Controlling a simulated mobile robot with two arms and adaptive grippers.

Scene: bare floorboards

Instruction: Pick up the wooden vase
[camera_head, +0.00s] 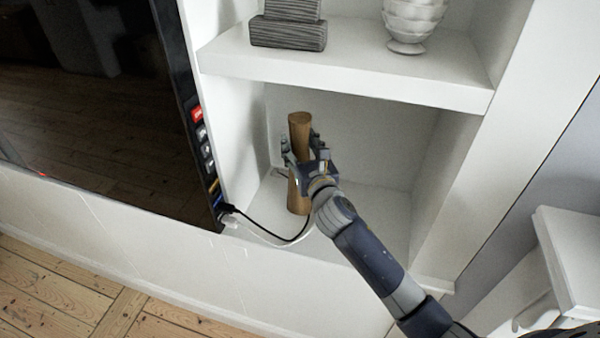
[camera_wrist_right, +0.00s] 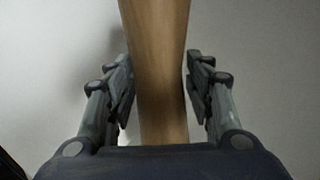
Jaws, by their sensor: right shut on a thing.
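The wooden vase (camera_head: 299,128) is a tall, narrow brown cylinder inside the lower white shelf compartment. It looks slightly tilted in the head view. My right gripper (camera_head: 305,154) is around its middle, with a finger on each side, shut on it. The right wrist view shows the vase (camera_wrist_right: 158,70) between both fingers of the right gripper (camera_wrist_right: 160,95). The gripper and wrist hide part of the vase's middle and lower right side. I cannot tell whether its base touches the compartment floor. My left gripper is not in view.
The white shelf board (camera_head: 345,72) above holds a grey striped object (camera_head: 288,33) and a white ribbed vase (camera_head: 412,20). A large dark screen (camera_head: 95,100) stands at left. Black and white cables (camera_head: 262,232) run low near the vase. A white piece of furniture (camera_head: 572,250) is at right.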

